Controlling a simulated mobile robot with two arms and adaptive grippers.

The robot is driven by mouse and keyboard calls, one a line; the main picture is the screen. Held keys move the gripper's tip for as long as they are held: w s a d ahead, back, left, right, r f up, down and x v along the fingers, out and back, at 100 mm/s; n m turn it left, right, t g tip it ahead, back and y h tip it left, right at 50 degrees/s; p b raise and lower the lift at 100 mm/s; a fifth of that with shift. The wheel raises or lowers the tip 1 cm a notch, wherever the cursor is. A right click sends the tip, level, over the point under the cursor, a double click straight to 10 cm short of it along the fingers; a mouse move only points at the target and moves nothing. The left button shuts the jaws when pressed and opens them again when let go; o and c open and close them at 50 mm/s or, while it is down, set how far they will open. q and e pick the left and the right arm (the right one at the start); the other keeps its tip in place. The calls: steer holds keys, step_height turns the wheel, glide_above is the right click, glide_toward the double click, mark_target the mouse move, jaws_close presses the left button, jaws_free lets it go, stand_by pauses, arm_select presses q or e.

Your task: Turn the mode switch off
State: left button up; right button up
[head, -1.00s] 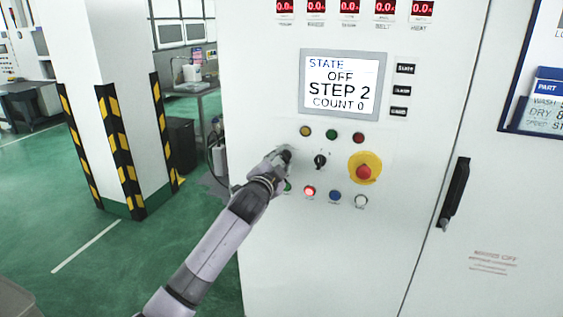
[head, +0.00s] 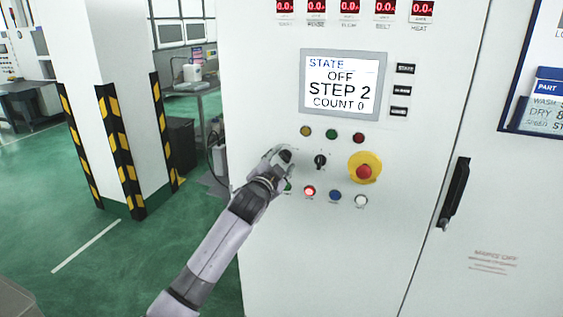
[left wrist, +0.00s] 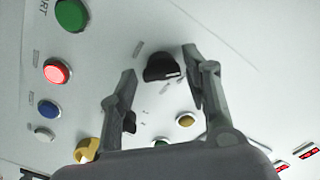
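Two black rotary switches sit on the white panel; their labels are too small to read, so I cannot tell by text which is the mode switch. My left gripper (head: 276,160) is at the left switch (head: 285,156). In the left wrist view, the fingers of the left gripper (left wrist: 160,72) stand apart on either side of this black knob (left wrist: 162,68), with a visible gap on the left side. The other switch (head: 320,161) is to its right and is partly hidden behind a finger in the wrist view. The screen (head: 343,84) reads STATE OFF, STEP 2, COUNT 0. My right gripper is not in view.
A red emergency stop on a yellow base (head: 364,170) is right of the switches. Below are a lit red button (head: 310,191), a blue button (head: 335,196) and a white button (head: 361,201). A green button (left wrist: 71,15) is close to the gripper. A black door handle (head: 454,194) sticks out farther right.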

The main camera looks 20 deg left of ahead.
arm_select(q)
steer(key=shift+o, duration=0.6)
steer(key=s, duration=1.2)
steer(key=shift+a, duration=0.2)
